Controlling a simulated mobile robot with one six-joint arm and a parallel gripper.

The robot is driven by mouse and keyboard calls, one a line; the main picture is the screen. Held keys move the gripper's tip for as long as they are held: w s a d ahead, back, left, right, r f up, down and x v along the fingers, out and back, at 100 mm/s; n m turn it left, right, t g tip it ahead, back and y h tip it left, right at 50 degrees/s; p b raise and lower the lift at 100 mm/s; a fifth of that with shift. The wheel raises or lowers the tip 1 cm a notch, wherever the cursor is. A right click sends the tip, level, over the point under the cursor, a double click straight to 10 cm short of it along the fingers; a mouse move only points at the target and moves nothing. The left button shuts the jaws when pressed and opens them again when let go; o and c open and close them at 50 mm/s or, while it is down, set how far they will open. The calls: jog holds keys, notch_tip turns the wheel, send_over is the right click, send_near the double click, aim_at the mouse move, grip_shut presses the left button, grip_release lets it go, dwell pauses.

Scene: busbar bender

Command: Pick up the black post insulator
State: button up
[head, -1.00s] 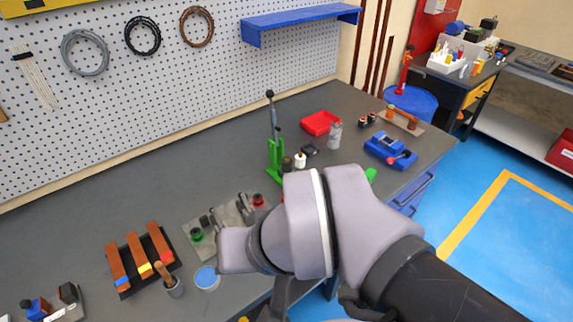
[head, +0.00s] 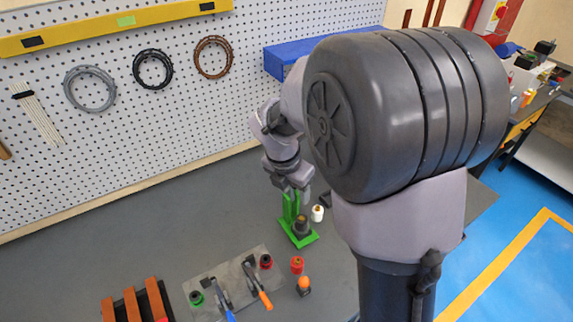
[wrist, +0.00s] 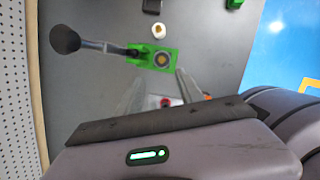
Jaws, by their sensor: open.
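The black post insulator (head: 302,226) is a short dark cylinder with a brass-coloured top. It appears upright at the base of the green lever press (head: 311,240). In the wrist view it shows from above as a dark round (wrist: 163,61) with a bright centre, against the green base (wrist: 145,58). My gripper (head: 291,192) is above and behind it in the head view, near the press. In the wrist view my gripper (wrist: 160,86) is open, with blurred fingers apart and nothing clearly held. The insulator lies just beyond the fingertips.
The press's lever with a black knob (wrist: 65,40) sticks out left in the wrist view. A white insulator (head: 317,213) stands close by. A red insulator (head: 297,264) and an orange-topped part (head: 304,284) are in front. A plate with tools (head: 235,280) lies left.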

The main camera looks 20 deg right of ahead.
aim_at(302, 218)
jog(key=b+x, duration=0.2)
jog(key=x, duration=0.2)
jog(key=b+x, duration=0.1)
jog(key=x, duration=0.3)
jog(key=b+x, duration=0.2)
jog(key=x, duration=0.2)
jog(key=shift+s+a+f+b, duration=0.3)
jog(key=shift+s, duration=0.05)
jog(key=b+x, duration=0.2)
jog(key=x, duration=0.2)
jog(key=shift+w+d+f+b, duration=0.15)
jog(key=shift+w+f+b, duration=0.1)
jog(key=shift+b, duration=0.1)
jog(key=shift+s+r, duration=0.1)
jog(key=shift+r, duration=0.1)
grip_shut()
